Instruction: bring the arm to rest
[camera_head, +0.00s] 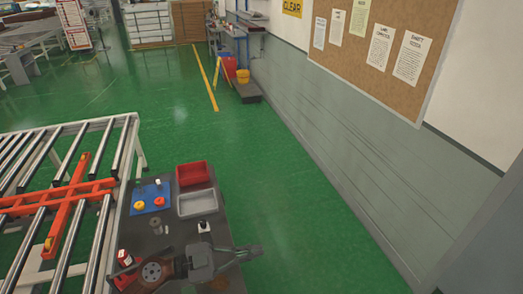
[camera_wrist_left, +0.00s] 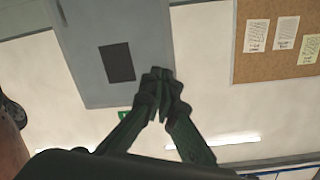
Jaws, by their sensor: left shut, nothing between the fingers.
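My left gripper (camera_head: 252,253) is at the bottom middle of the head view, at the near right edge of the dark work table (camera_head: 152,236). In the left wrist view its fingers (camera_wrist_left: 163,80) meet at the tips, shut and empty. Behind them that view shows a grey door-like panel with a dark rectangle (camera_wrist_left: 117,62) and a pale wall. My right gripper is not in view.
A red bin (camera_head: 193,173), a grey bin (camera_head: 197,203) and a blue board (camera_head: 148,198) are on the table. A roller conveyor (camera_head: 100,215) with an orange frame (camera_head: 70,195) stands left. Green floor (camera_head: 300,220) is clear up to the grey wall (camera_head: 340,150) at right.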

